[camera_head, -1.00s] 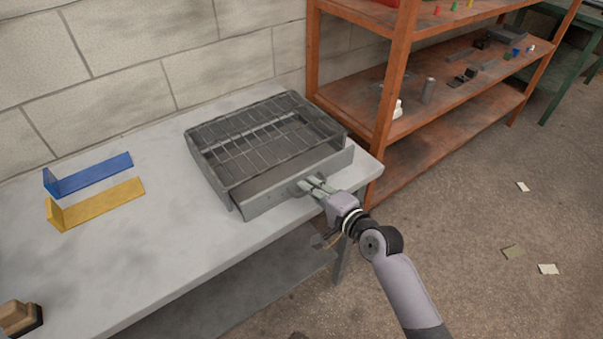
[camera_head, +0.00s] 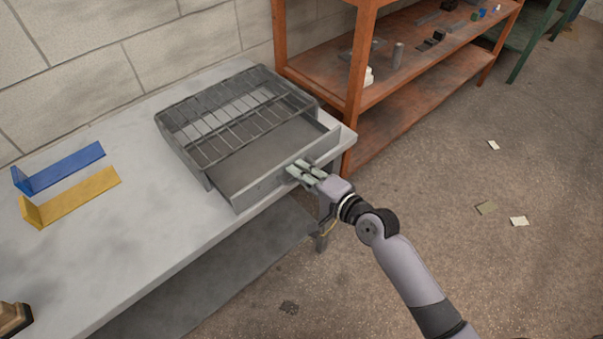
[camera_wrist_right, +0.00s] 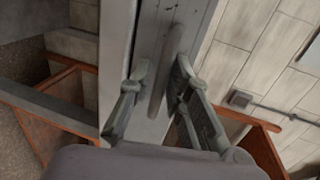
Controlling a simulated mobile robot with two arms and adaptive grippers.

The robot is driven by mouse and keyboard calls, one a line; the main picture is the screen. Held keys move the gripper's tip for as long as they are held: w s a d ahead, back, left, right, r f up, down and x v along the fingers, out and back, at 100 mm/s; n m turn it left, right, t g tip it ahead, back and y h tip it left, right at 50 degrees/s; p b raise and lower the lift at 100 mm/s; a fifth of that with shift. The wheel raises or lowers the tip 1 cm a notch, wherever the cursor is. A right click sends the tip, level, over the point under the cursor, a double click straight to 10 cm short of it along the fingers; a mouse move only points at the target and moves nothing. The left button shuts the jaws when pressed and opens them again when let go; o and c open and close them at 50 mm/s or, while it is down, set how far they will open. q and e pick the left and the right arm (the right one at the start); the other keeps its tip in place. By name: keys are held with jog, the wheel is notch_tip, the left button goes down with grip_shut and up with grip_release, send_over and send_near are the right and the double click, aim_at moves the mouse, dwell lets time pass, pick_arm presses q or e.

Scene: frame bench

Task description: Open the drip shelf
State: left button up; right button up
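The drip shelf (camera_head: 259,186) is a grey drawer-like tray with a front panel, below a grey wire rack (camera_head: 225,115) on the bench. It is pulled out toward the bench's front edge, with its bare floor showing. My right gripper (camera_head: 299,169) is at the front panel's handle. In the right wrist view, the handle bar (camera_wrist_right: 167,75) stands between the two fingers of my right gripper (camera_wrist_right: 163,70). The fingers are apart, with a narrow gap seen beside the bar; contact on the other side is unclear. My left gripper is not in view.
A blue bracket (camera_head: 60,168) and a yellow bracket (camera_head: 72,198) lie on the grey bench (camera_head: 130,235) at left. An orange shelf unit (camera_head: 357,70) stands close to the bench's right end. The floor in front is mostly clear.

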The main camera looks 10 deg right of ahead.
jog(key=v, duration=1.2)
jog(key=s+d+f+n+g+h, duration=0.1)
jog(key=s+d+f+h, duration=0.15)
jog(key=f, duration=0.85)
jog(key=s+d+f+n+g+h, duration=0.2)
jog(key=d+f, duration=0.2)
jog(key=f, duration=0.7)
jog(key=s+d+f+n+g+h, duration=0.15)
jog(key=d+f, duration=0.25)
jog(key=f, duration=0.6)
jog(key=s+f+n+g+h, duration=0.1)
jog(key=s+f+n+g, duration=0.1)
jog(key=s+f, duration=0.4)
jog(key=s+f+n+g+h, duration=0.1)
jog(key=s+f+n, duration=0.3)
jog(key=s, duration=1)
jog(key=s+f+n+g+h, duration=0.1)
jog(key=s+f+n+g, duration=0.2)
jog(key=s+f, duration=0.7)
jog(key=shift+s+d+g, duration=0.3)
jog(key=shift+d+g, duration=0.15)
jog(key=shift+g, duration=0.1)
